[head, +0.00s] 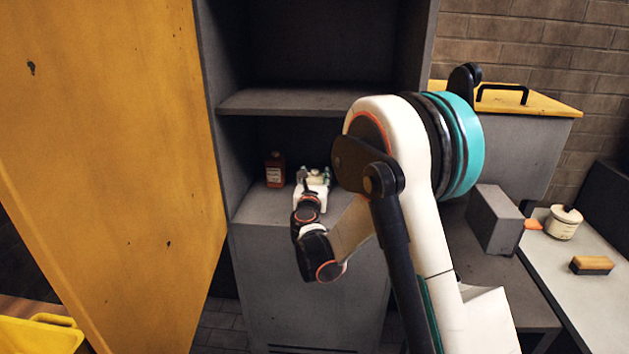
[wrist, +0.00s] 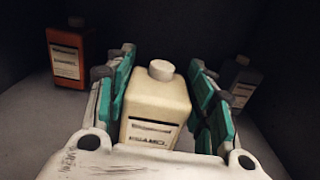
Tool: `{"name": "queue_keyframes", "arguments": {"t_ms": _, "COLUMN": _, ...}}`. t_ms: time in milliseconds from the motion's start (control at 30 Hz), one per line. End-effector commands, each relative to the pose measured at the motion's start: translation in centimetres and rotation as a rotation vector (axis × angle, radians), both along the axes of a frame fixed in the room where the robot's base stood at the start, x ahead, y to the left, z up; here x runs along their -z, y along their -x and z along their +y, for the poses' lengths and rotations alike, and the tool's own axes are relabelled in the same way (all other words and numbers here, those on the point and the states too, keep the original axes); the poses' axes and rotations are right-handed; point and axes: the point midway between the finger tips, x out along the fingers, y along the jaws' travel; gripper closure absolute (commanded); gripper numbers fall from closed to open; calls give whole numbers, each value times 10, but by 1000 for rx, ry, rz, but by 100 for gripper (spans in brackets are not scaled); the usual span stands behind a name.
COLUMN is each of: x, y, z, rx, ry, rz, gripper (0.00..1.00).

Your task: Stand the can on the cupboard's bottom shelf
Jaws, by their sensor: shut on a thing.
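A cream can (wrist: 155,105) with a white cap and a dark-lettered label stands upright between the green pads of my gripper (wrist: 165,95). The gripper is shut on it, one pad on each side. In the head view my gripper (head: 314,176) reaches into the lower bay of the grey cupboard, over its bottom shelf (head: 262,207); the can is largely hidden there. The shelf also shows in the wrist view (wrist: 35,125). I cannot tell whether the can's base touches the shelf, as the gripper body covers it.
An orange-red bottle (head: 274,170) stands on the shelf left of my gripper, also in the wrist view (wrist: 68,58). A grey bottle (wrist: 240,82) stands behind the right finger. The upper shelf (head: 300,101) is overhead. The yellow door (head: 110,150) hangs open at left.

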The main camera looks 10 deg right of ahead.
Motion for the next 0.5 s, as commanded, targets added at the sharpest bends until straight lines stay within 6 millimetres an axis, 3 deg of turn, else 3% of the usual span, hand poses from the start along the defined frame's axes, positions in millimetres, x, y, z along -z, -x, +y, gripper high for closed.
{"name": "queue_keyframes", "arguments": {"t_ms": 200, "x": 1, "y": 0, "z": 0, "rx": 0, "ry": 0, "rz": 0, "gripper": 100}}
{"name": "queue_keyframes", "arguments": {"t_ms": 233, "x": 2, "y": 0, "z": 0, "rx": 0, "ry": 0, "rz": 0, "gripper": 49}}
{"name": "queue_keyframes", "arguments": {"t_ms": 300, "x": 1, "y": 0, "z": 0, "rx": 0, "ry": 0, "rz": 0, "gripper": 33}}
{"name": "queue_keyframes", "arguments": {"t_ms": 500, "x": 1, "y": 0, "z": 0, "rx": 0, "ry": 0, "rz": 0, "gripper": 31}}
